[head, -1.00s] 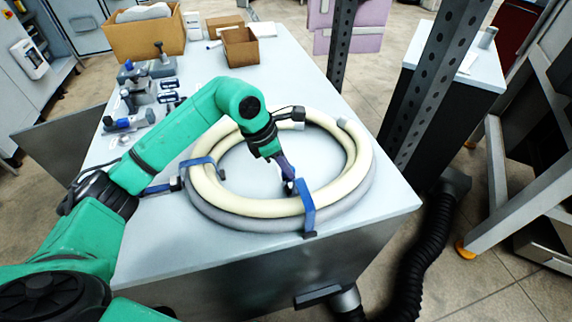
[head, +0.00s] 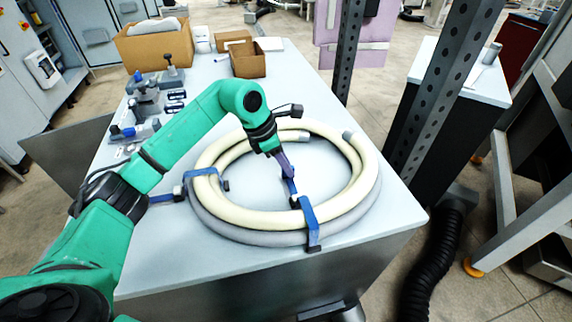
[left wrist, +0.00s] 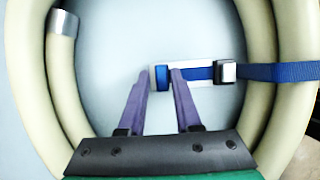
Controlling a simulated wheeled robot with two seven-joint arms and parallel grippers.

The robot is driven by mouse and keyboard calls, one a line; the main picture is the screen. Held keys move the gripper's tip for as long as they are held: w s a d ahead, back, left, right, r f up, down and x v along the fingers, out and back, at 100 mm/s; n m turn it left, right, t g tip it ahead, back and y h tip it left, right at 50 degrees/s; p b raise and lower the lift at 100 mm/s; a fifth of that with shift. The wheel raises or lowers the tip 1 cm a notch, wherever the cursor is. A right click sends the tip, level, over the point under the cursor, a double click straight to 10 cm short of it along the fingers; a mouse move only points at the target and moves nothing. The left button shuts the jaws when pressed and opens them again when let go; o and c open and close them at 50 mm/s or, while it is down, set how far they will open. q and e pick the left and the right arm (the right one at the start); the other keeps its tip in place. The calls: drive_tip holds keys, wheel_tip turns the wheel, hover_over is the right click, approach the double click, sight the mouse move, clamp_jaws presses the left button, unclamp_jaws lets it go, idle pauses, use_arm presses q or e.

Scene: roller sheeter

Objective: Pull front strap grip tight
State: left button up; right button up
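A cream and grey hose coil (head: 205,196) lies on the table. The front strap (head: 311,224), a blue band, wraps over its front right side, with a buckle (left wrist: 228,72) at the coil's inner edge. Its tail runs inward and ends in a blue front strap grip (left wrist: 162,77). The grip is mostly hidden in the head view. My right gripper is not in view.
A second blue strap (head: 203,173) holds the coil's left side. Clamps and tools (head: 150,95) lie at the back left, near cardboard boxes (head: 153,45). A dark perforated post (head: 440,90) stands by the table's right edge.

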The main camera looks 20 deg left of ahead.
use_arm(q)
drive_tip(key=shift+s+a+r, duration=0.1)
drive_tip(key=shift+a+r, duration=0.1)
drive_tip(key=shift+r, duration=0.3)
drive_tip(key=b+v, duration=0.2)
drive_tip(key=v, duration=1.1)
drive_tip(key=shift+r, duration=0.2)
